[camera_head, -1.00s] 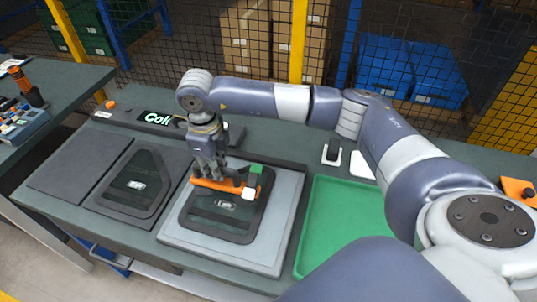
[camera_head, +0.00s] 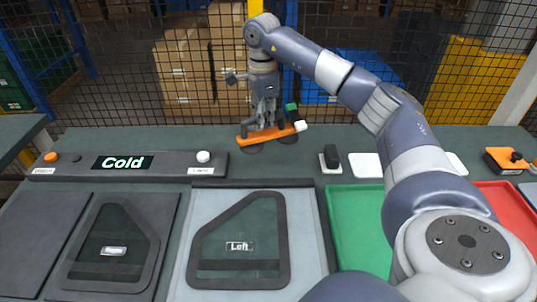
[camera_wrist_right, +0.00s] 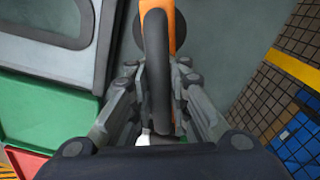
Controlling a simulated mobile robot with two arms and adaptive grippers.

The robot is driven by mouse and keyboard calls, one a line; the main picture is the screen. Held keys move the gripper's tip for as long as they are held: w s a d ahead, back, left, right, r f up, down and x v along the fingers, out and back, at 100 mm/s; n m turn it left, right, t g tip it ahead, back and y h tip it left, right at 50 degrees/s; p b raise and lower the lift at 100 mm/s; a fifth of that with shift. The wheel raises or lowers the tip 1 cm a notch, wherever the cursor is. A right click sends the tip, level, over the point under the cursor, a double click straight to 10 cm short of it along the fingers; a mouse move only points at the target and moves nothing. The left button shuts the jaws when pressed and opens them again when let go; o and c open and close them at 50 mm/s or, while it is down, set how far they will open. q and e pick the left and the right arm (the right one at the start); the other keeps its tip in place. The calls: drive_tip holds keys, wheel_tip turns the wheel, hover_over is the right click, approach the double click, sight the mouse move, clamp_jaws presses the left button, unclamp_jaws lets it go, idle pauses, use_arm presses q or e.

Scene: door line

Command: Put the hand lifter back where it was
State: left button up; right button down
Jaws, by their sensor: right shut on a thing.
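The hand lifter (camera_head: 270,133) is an orange bar with dark suction cups below and a green and a white part at its right end. My right gripper (camera_head: 265,112) is shut on its dark handle. In the right wrist view the handle (camera_wrist_right: 158,75) runs between the fingers. The lifter is at the back of the table, right of the "Cold" console. I cannot tell whether its cups touch the surface. The panel labelled "Left" (camera_head: 240,262) lies on a light grey plate (camera_head: 308,230) in front. My left gripper is not in view.
The "Cold" console (camera_head: 175,164) stands left of the lifter. A black block on a white base (camera_head: 331,158) and a white pad (camera_head: 366,165) are to its right. A green tray (camera_head: 355,220) and a red tray (camera_head: 497,200) lie in front. A mesh fence stands behind.

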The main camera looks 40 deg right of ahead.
sight(268, 131)
drive_tip(key=shift+d+r, duration=0.1)
drive_tip(key=shift+d, duration=0.35)
drive_tip(key=shift+s+d+f, duration=0.15)
drive_tip(key=shift+f, duration=0.1)
wheel_tip(268, 131, down, 5)
drive_tip(key=shift+d+f+p, duration=0.1)
drive_tip(key=shift+d+p, duration=0.05)
drive_tip(key=shift+p, duration=0.2)
wheel_tip(268, 131, down, 4)
drive_tip(key=shift+f+p, duration=0.1)
drive_tip(key=shift+p, duration=0.25)
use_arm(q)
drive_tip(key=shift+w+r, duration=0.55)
use_arm(e)
drive_tip(key=shift+f, duration=0.25)
drive_tip(key=c, duration=1.5)
unclamp_jaws()
drive_tip(key=shift+c, duration=0.2)
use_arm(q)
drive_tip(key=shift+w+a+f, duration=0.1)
